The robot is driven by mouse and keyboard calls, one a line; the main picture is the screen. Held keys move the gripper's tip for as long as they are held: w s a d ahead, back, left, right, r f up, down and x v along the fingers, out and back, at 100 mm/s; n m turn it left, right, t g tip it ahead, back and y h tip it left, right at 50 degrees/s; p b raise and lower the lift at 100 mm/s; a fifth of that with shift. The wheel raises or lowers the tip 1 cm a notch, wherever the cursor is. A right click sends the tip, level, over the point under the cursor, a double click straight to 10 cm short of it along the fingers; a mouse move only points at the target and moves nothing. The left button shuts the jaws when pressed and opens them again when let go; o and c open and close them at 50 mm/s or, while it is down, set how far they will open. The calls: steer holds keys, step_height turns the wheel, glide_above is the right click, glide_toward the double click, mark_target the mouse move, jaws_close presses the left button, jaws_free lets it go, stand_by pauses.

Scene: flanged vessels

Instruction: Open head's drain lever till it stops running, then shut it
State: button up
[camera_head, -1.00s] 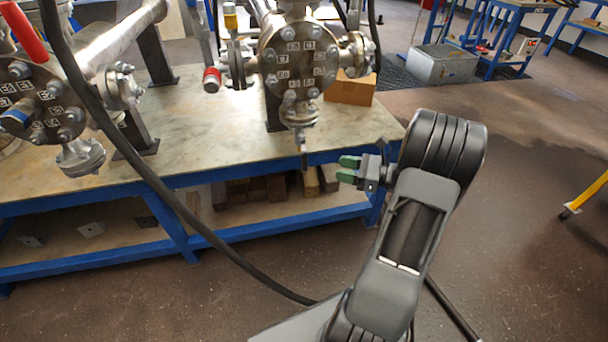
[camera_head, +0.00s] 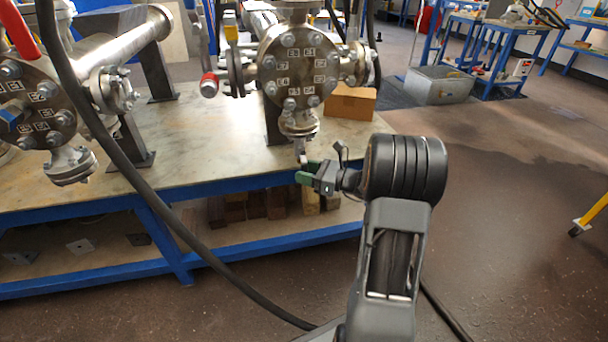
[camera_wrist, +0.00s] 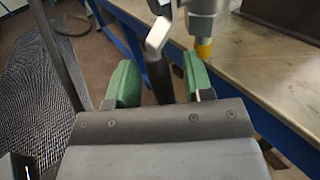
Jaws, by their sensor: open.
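A round steel flanged head (camera_head: 292,68) with numbered labels and bolts faces me at the end of the middle vessel. A drain fitting (camera_head: 298,122) hangs below it, with a lever (camera_head: 302,157) pointing down near the bench's front edge. In the wrist view the lever (camera_wrist: 158,38) is a bent bare metal strip with a dark grip (camera_wrist: 158,80). My gripper (camera_head: 306,172) is open, its green fingers on either side of the dark grip; the wrist view shows this too (camera_wrist: 160,82). I cannot tell whether either finger touches it. A yellow-tipped spout (camera_wrist: 203,48) is beside the right finger.
A second flanged vessel (camera_head: 38,95) stands at the left of the bench (camera_head: 200,165). A cardboard box (camera_head: 350,101) sits behind the drain. A black hose (camera_head: 150,190) crosses in front of the bench. The floor at right is mostly clear.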

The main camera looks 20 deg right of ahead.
steer(key=shift+w+a, duration=0.2)
jaws_close()
stand_by(0.5)
